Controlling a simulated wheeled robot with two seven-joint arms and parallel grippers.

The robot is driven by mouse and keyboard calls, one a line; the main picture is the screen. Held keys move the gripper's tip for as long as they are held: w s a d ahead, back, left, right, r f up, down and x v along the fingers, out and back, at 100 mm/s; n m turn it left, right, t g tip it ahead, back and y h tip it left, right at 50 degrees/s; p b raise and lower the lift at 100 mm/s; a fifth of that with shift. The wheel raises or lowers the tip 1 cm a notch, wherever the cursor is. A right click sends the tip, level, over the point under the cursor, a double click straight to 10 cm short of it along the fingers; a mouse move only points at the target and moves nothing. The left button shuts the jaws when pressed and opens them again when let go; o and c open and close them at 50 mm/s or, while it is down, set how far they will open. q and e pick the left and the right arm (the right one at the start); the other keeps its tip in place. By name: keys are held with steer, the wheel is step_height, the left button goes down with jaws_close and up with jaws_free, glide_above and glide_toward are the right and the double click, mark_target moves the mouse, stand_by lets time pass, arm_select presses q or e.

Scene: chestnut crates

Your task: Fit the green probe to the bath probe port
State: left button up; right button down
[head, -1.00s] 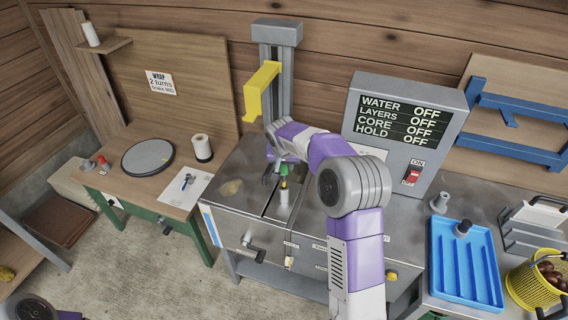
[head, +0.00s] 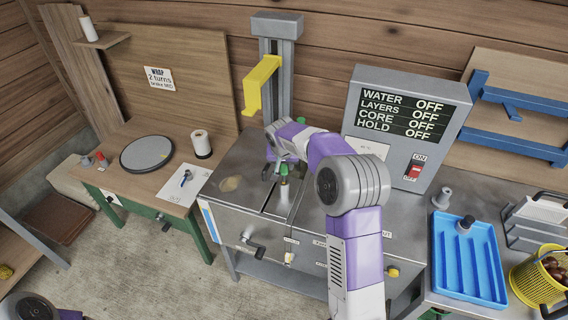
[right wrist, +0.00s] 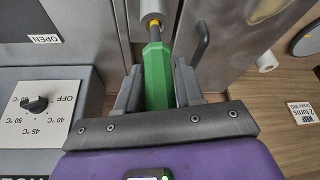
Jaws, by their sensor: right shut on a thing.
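The green probe (right wrist: 157,78) is held between the fingers of my right gripper (right wrist: 158,88) in the right wrist view. Its narrow grey shaft with a yellow band points at a pale cylindrical port (right wrist: 152,8), and the tip meets or enters its mouth; how deep I cannot tell. In the head view the right gripper (head: 278,170) is over the steel bath (head: 240,170), with the green probe (head: 284,169) upright above the pale port (head: 283,191). My left gripper is out of view; only part of that arm shows at bottom left.
A yellow bracket (head: 261,82) on a grey column stands behind the bath. A display box (head: 405,115) reads OFF for several lines. A blue tray (head: 467,262) and yellow basket (head: 540,278) are at right. A wooden bench (head: 130,190) is at left.

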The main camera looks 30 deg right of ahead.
mark_target(284, 167)
steer(key=shift+f+b, duration=1.7)
steer(key=shift+f, duration=0.55)
steer(key=c, duration=0.6)
jaws_free()
steer(key=shift+c, duration=0.2)
steer(key=shift+r, duration=0.1)
steer(key=p+v, duration=0.1)
steer(key=v, duration=0.6)
steer(key=shift+s+a+r, duration=0.15)
steer(key=shift+r, duration=0.05)
